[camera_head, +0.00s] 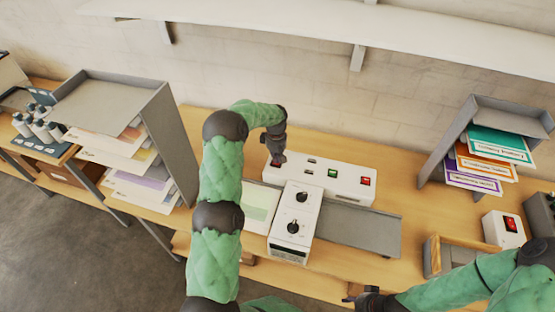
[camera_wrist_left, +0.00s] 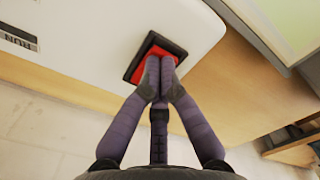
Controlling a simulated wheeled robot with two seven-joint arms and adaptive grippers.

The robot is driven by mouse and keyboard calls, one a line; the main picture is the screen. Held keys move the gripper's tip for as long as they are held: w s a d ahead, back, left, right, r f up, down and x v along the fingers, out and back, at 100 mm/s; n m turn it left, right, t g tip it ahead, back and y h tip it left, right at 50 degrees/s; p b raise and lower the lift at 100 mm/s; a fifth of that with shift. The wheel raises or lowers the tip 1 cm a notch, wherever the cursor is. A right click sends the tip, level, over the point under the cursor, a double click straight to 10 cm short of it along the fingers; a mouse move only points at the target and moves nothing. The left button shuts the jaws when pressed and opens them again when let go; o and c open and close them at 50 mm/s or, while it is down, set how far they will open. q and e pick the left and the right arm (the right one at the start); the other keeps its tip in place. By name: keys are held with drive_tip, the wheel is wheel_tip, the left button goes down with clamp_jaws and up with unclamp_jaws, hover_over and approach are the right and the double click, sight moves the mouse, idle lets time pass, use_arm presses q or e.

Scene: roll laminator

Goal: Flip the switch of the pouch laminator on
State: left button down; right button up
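The pouch laminator (camera_head: 346,187) is a long white machine on the wooden bench, with a green button (camera_head: 332,173) and a red switch (camera_head: 366,181) on its top. My left gripper (camera_head: 277,160) is at the left end of the laminator. In the left wrist view its fingers (camera_wrist_left: 158,70) are together and empty, with their tips at a red rocker switch in a black frame (camera_wrist_left: 133,70). The fingers partly hide that rocker, so its position is unclear. My right gripper (camera_head: 358,298) is low at the bottom edge, away from the machine; its fingers are unclear.
A white box with two black knobs (camera_head: 296,222) stands in front, beside a grey tray (camera_head: 365,228). Paper shelves stand left (camera_head: 108,100) and right (camera_head: 512,104). A small white box with a red switch (camera_head: 503,230) and a wooden tray (camera_head: 460,242) are at the right.

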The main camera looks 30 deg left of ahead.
use_arm(q)
drive_tip(key=shift+f, duration=0.15)
drive_tip(key=shift+r+p, duration=0.85)
drive_tip(key=shift+r, duration=2.65)
